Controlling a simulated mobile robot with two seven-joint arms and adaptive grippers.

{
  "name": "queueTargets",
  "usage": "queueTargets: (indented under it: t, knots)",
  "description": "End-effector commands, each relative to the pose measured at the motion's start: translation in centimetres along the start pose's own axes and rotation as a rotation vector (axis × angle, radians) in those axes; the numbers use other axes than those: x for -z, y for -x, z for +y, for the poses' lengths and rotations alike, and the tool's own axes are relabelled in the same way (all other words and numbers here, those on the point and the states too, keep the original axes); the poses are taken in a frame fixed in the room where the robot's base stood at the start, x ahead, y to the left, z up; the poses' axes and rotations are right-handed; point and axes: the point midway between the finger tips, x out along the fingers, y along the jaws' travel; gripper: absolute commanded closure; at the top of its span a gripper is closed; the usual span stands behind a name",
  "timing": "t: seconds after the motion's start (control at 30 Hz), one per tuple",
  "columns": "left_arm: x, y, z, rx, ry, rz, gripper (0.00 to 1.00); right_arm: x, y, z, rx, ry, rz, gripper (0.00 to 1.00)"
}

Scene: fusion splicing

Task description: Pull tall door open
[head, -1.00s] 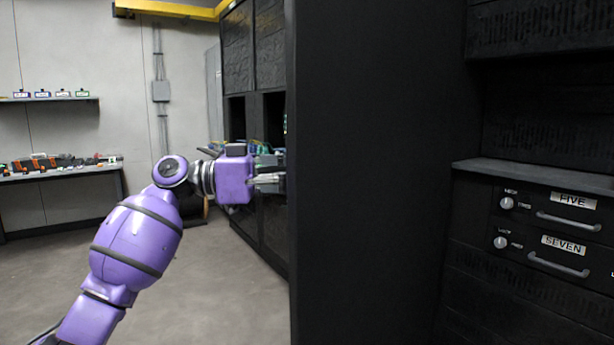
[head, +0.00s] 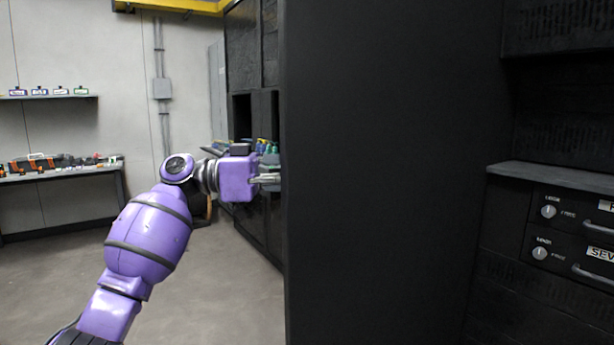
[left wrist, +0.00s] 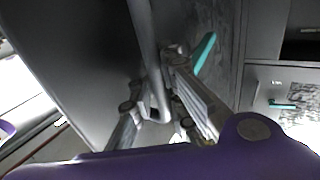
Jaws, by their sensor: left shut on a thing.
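The tall black door (head: 385,180) stands open toward me as a broad dark panel in the middle of the head view. My left gripper (head: 270,180) reaches its outer left edge, and its fingertips are partly hidden behind that edge. In the left wrist view the fingers (left wrist: 163,112) are closed around an upright grey bar handle (left wrist: 146,40) on the door's face (left wrist: 85,60). My right gripper is in neither view.
Right of the door is the rack with a grey ledge (head: 550,176) and labelled drawers (head: 575,230). More dark cabinets (head: 245,60) stand behind the gripper. A workbench (head: 65,174) with tools lines the left wall. The floor (head: 220,290) at left is clear.

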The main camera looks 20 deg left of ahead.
Motion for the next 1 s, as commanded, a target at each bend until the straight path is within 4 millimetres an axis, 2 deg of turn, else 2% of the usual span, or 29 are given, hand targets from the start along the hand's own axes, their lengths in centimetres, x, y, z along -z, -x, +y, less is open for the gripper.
queueTargets:
  t: [0.03, 0.5, 0.53, 0.67, 1.0]
  knots:
    - [-0.44, 0.19, 0.00, -0.002, 0.006, -0.009, 1.00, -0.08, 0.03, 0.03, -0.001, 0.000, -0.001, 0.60]
    - [-0.43, 0.20, -0.02, -0.002, 0.006, -0.009, 1.00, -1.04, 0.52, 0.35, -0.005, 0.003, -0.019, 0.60]
    - [-0.44, 0.20, -0.02, -0.002, 0.006, -0.009, 0.87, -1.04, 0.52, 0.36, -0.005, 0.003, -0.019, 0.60]
    - [-0.34, 0.15, -0.01, -0.002, 0.004, -0.008, 0.70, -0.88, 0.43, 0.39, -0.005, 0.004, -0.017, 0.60]
    - [-0.15, 0.18, -0.01, -0.001, 0.002, -0.004, 0.69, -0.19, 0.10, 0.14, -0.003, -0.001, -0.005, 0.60]
